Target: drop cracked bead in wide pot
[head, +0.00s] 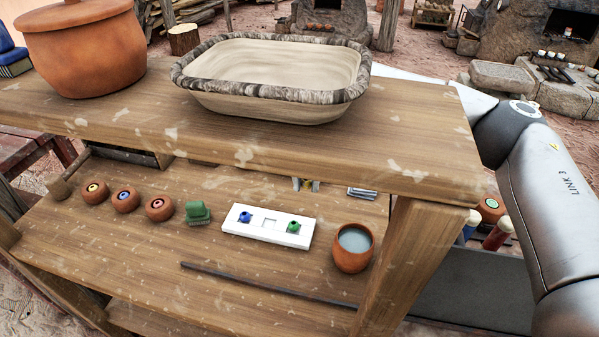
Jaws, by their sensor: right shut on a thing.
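My right gripper (305,184) shows only as small pale fingertips just under the front edge of the upper shelf; the rest is hidden behind it. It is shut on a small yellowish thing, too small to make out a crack. A white tray (267,240) on the lower board holds a blue bead (245,217) and a green bead (293,227), with a bare square between them. A round clay pot (353,262) with a pale grey-blue inside stands right of the tray. Three small clay pots with yellow (95,198), blue (126,207) and red (159,214) centres stand left. My left gripper is out of view.
The upper shelf (420,160) overhangs the lower board. On it stand a bark-rimmed basin (270,110) and a large lidded clay pot (84,60). A green block (198,213), a dark rod (265,284) and a grey metal piece (362,193) lie below.

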